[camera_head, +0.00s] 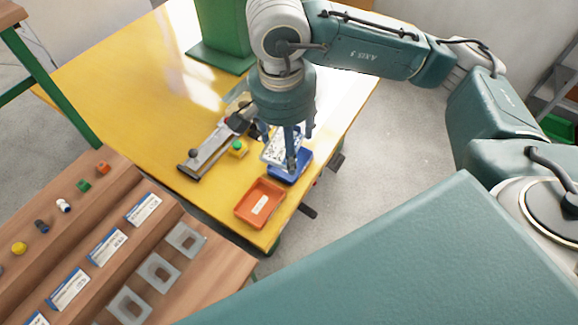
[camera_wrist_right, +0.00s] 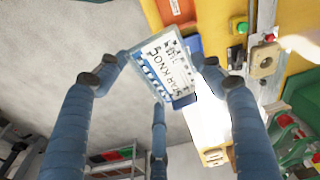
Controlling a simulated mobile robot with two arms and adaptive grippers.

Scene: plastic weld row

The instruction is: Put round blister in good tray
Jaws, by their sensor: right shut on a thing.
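A clear blister pack with a white printed card (camera_head: 277,149) is held in my right gripper (camera_head: 289,152). An orange tray (camera_head: 251,211) with a white label stands nearer the table's front corner. The pictures do not show which tray is called good. My left gripper is not in view.
A metal fixture with a rail (camera_head: 208,152) and a green button on a yellow box (camera_head: 238,147) stand left of the gripper. A wooden stepped rack (camera_head: 75,232) holds small knobs, cards and clear blisters. The yellow table (camera_head: 110,75) is bare at left.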

